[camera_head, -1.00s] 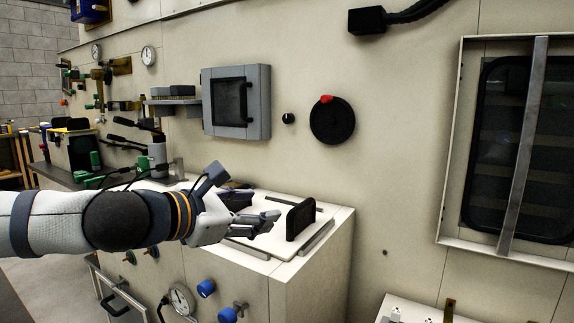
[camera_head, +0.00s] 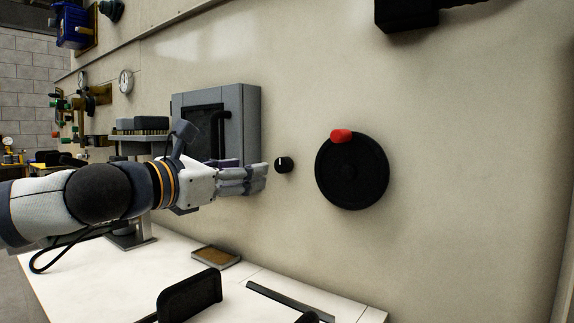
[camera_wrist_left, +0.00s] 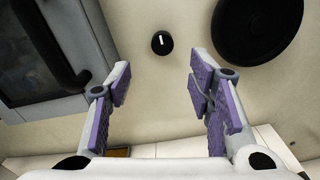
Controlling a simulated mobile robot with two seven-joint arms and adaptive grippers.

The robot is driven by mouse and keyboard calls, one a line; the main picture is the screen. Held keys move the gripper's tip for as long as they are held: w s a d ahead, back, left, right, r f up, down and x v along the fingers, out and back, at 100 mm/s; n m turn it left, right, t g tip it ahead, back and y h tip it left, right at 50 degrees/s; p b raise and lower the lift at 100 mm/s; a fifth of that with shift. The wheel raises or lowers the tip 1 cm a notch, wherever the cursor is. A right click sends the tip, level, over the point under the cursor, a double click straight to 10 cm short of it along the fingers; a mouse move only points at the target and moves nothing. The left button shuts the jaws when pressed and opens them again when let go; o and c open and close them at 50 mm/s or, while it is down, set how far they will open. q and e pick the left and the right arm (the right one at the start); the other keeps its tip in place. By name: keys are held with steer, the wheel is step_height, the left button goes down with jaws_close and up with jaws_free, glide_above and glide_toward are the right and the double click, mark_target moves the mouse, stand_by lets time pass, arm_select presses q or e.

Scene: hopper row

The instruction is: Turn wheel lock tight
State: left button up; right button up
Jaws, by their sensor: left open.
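The wheel lock is a round black wheel (camera_head: 352,172) on the beige wall, with a red knob (camera_head: 341,136) at its upper left rim. In the left wrist view part of the black wheel (camera_wrist_left: 262,25) shows at the top right. My left gripper (camera_head: 262,176) is to the left of the wheel and apart from it, fingers pointing right. In the left wrist view its fingers (camera_wrist_left: 160,82) are spread and empty, with purple pads. My right gripper is not in view.
A small black dial (camera_head: 284,165) sits on the wall between my left gripper and the wheel. A grey cabinet (camera_head: 246,115) with a dark door is behind my left gripper. A white bench top (camera_head: 90,270) with a black upright handle (camera_head: 190,296) lies below.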

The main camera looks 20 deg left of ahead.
mark_target(280, 165)
arm_select(q)
steer(key=x, duration=1)
steer(key=shift+w+d+f, duration=0.1)
steer(key=shift+w+d, duration=0.05)
steer(key=shift+d, duration=0.15)
steer(key=shift+c, duration=0.6)
jaws_close()
